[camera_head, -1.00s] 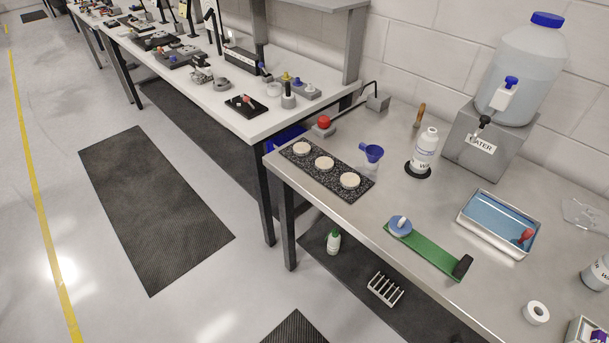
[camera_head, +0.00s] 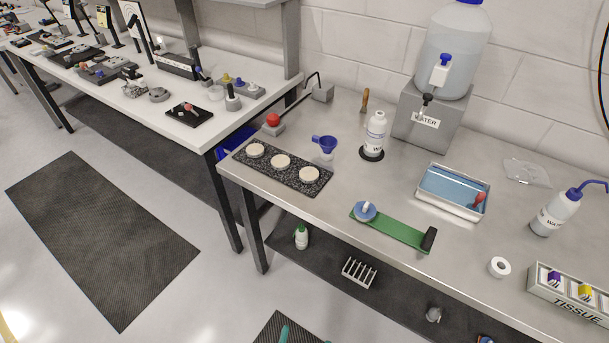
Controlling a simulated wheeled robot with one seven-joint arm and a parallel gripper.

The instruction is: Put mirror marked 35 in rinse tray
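A shallow metal tray (camera_head: 452,208) with blue inside and a red-handled item at its right end stands on the steel bench; I take it for the rinse tray. Three pale round discs lie in a row on a black speckled slab (camera_head: 240,160): left (camera_head: 255,150), middle (camera_head: 280,161) and right (camera_head: 309,174). They may be the mirrors. No number 35 is readable on any of them. Two teal tips show at the bottom edge, the left one (camera_head: 284,333) clearer; they may be my gripper's fingertips. Most of it is out of frame, and no held object shows.
A green strip (camera_head: 400,231) with a blue round piece (camera_head: 365,211) lies before the tray.

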